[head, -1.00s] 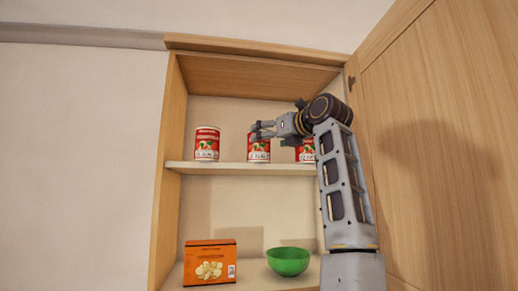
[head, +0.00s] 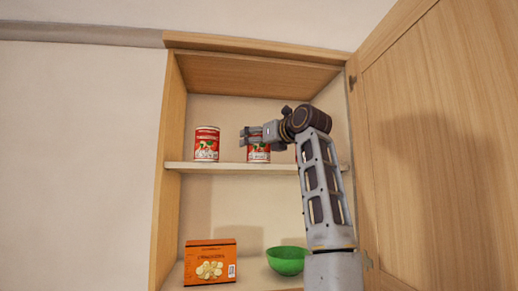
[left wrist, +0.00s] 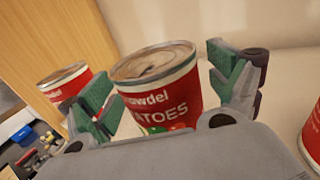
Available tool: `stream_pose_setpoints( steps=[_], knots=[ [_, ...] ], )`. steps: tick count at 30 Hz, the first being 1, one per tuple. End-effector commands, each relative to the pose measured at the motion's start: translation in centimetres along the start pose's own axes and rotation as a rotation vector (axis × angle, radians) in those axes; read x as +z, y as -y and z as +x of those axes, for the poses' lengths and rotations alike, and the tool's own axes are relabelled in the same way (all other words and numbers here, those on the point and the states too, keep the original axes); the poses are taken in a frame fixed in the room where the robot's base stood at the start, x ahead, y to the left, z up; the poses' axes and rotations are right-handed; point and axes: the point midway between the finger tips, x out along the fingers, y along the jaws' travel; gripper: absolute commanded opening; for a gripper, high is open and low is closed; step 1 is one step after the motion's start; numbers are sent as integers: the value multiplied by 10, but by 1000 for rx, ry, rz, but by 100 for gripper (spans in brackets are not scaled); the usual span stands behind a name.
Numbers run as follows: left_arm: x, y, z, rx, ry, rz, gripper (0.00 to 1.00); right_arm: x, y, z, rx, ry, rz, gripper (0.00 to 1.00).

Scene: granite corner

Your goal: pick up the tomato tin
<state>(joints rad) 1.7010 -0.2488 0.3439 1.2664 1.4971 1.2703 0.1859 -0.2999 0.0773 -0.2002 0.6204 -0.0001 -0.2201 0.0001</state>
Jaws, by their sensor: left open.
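Red tomato tins stand on the upper shelf of the cabinet. The left tin (head: 207,144) stands apart from my gripper. The middle tin (head: 258,155) is partly covered by my left gripper (head: 244,137), which comes across it from the right. In the left wrist view, the middle tin (left wrist: 160,90) stands upright between the spread green-padded fingers of my left gripper (left wrist: 168,92). A gap shows at its right side; the left finger overlaps its edge in the picture. A third tin (left wrist: 312,140) shows at the right edge there. My right gripper is not in view.
The upper shelf (head: 230,168) has a front edge below the tins. An orange box (head: 209,263) and a green bowl (head: 287,261) stand on the lower shelf. The open wooden door (head: 440,130) is at the right, beside my arm. The cabinet's left wall (head: 170,160) is near the left tin.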

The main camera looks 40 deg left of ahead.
Motion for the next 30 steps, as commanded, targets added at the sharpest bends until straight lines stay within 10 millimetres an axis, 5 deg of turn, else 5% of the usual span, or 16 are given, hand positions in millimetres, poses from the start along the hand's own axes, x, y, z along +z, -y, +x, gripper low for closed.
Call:
stream_pose_setpoints(
  steps=[2,18,30],
  knots=[
    [0,0,0,0,0,0,90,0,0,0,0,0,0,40],
    [1,0,-1,0,3,-1,24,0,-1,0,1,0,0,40],
    [4,-1,-1,0,3,-1,24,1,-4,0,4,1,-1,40]
  ],
)
